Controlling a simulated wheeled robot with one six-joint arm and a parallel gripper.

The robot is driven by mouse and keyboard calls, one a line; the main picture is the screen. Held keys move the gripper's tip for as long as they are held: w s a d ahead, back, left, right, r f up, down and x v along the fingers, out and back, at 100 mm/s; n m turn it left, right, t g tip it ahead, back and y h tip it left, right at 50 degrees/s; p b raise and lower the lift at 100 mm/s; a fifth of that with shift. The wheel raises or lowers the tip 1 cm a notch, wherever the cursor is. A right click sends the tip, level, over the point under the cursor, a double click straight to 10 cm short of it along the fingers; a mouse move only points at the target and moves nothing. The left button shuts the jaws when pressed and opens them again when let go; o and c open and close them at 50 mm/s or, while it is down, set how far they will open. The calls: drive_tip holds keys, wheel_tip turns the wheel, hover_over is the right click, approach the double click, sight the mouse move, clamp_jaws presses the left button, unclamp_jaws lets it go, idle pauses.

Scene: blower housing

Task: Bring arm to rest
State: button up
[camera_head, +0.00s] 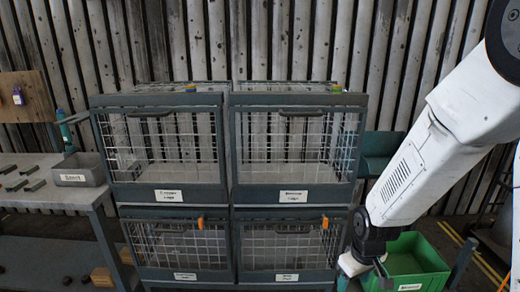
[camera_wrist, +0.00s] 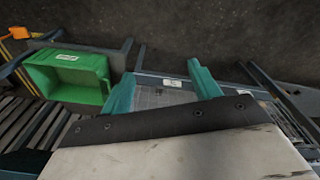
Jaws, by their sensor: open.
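My white arm (camera_head: 405,180) reaches down from the upper right in the head view. Its black wrist joint hangs in front of the right side of the cage rack. My gripper (camera_wrist: 162,82) shows two teal fingers spread apart in the wrist view, with nothing between them. In the head view its end is low, near the bottom edge, and hard to make out. A green bin (camera_head: 424,262) stands just right of the wrist; it also shows to the left of the fingers in the wrist view (camera_wrist: 98,90).
Dark-framed wire cages (camera_head: 292,197) stand two high in the middle, with labels and orange tags on the lower ones. Dark floor shows beyond the fingers.

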drive_tip(key=s+d+r+m, duration=0.2)
drive_tip(key=s+r+m, duration=0.2)
drive_tip(key=s+r, duration=1.7)
drive_tip(key=shift+r+m, duration=0.3)
drive_tip(key=shift+r, duration=1.85)
drive_tip(key=shift+d, duration=0.1)
